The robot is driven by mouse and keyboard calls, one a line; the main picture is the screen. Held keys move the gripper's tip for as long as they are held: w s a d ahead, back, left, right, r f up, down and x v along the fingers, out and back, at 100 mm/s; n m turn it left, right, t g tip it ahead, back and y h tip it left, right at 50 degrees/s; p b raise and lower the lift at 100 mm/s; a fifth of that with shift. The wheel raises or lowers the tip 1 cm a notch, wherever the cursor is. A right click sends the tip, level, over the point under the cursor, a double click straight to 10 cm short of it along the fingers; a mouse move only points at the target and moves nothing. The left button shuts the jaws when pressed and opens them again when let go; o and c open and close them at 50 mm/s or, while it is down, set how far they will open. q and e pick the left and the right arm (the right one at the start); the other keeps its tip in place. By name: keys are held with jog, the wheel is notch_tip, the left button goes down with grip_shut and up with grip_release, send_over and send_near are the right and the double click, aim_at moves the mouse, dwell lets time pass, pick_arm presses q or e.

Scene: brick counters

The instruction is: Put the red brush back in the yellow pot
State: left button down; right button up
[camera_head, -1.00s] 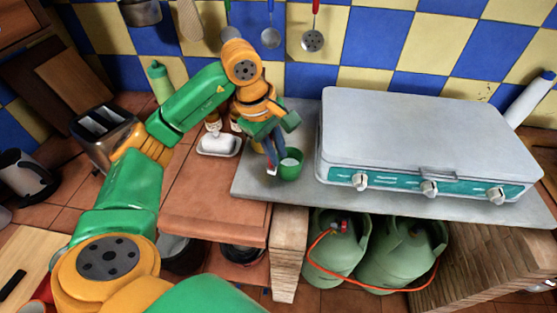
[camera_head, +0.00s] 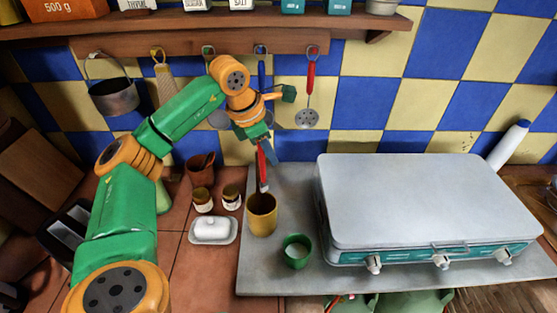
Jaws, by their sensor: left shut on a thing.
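My left gripper (camera_head: 262,138) is shut on the red brush (camera_head: 262,165), which hangs down from it. The brush is roughly upright, with its lower end at or just over the mouth of the yellow pot (camera_head: 262,218). I cannot tell whether the lower end is inside the pot or behind its rim. The pot stands upright on the grey slab, left of the stove.
A green cup (camera_head: 296,252) stands close in front of the yellow pot. A white butter dish (camera_head: 212,230), two small jars and a brown pot (camera_head: 201,170) are to the left. A grey stove (camera_head: 420,200) fills the right. Utensils hang behind.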

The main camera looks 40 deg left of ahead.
aim_at(264, 174)
pick_arm(q)
notch_tip(264, 174, down, 12)
jog(key=b, duration=1)
jog(key=shift+d+r, duration=0.25)
jog(key=shift+d, duration=0.2)
jog(key=c, duration=0.8)
grip_release()
jog(key=shift+r, duration=0.1)
jog(key=shift+o, duration=0.2)
jog(key=v, duration=0.7)
jog(key=shift+s+d+b, duration=0.1)
jog(key=shift+s+b, duration=0.05)
jog(key=shift+b, duration=0.2)
